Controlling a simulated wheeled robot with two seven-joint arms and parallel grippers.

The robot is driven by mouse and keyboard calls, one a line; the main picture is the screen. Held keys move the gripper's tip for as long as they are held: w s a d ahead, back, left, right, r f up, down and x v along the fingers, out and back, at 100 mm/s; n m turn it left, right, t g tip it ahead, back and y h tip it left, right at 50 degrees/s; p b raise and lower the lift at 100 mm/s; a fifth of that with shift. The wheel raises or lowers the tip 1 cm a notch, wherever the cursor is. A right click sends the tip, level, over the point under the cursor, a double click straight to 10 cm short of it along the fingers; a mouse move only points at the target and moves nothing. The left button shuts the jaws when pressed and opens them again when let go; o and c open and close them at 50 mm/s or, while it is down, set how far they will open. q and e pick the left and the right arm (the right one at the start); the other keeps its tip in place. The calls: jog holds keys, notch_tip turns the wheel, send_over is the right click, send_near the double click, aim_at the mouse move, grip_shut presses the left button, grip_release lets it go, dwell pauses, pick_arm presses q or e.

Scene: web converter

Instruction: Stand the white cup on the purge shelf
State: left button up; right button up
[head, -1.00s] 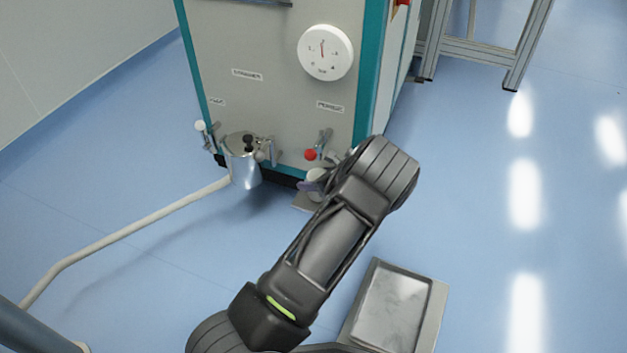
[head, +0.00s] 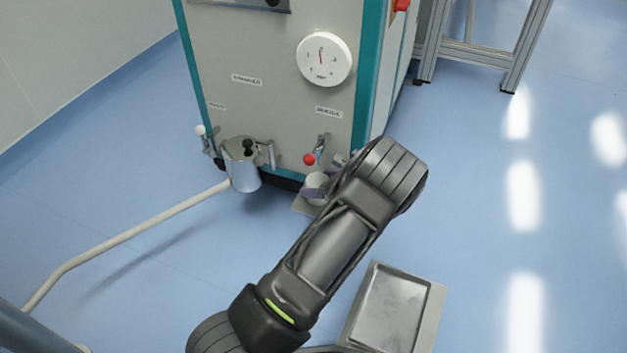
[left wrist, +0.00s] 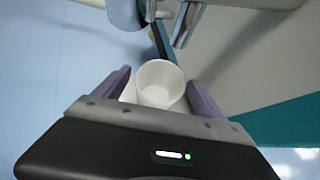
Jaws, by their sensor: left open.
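The white cup (head: 317,179) is low at the machine's front, under the red-knobbed purge valve (head: 310,159). The purge shelf (head: 303,206) is a small grey plate just below it. The cup appears to stand on it, but my gripper hides part of the contact. My left gripper (left wrist: 160,80) is open, with its purple fingers on either side of the cup (left wrist: 160,84). In the left wrist view I look into the cup's open mouth, and small gaps show beside the fingers. My right gripper is not in view.
A metal strainer pot (head: 243,165) with a pale hose (head: 130,234) is left of the shelf. A round white gauge (head: 324,60) is above. A grey tray (head: 395,305) lies at the lower right. Blue floor (head: 480,230) is clear on the right.

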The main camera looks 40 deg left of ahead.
pick_arm(q)
jog(key=p+v, duration=0.2)
jog(key=v, duration=0.6)
jog(key=shift+d+r+p, duration=0.2)
jog(key=shift+d+p, duration=0.05)
jog(key=shift+p, duration=0.15)
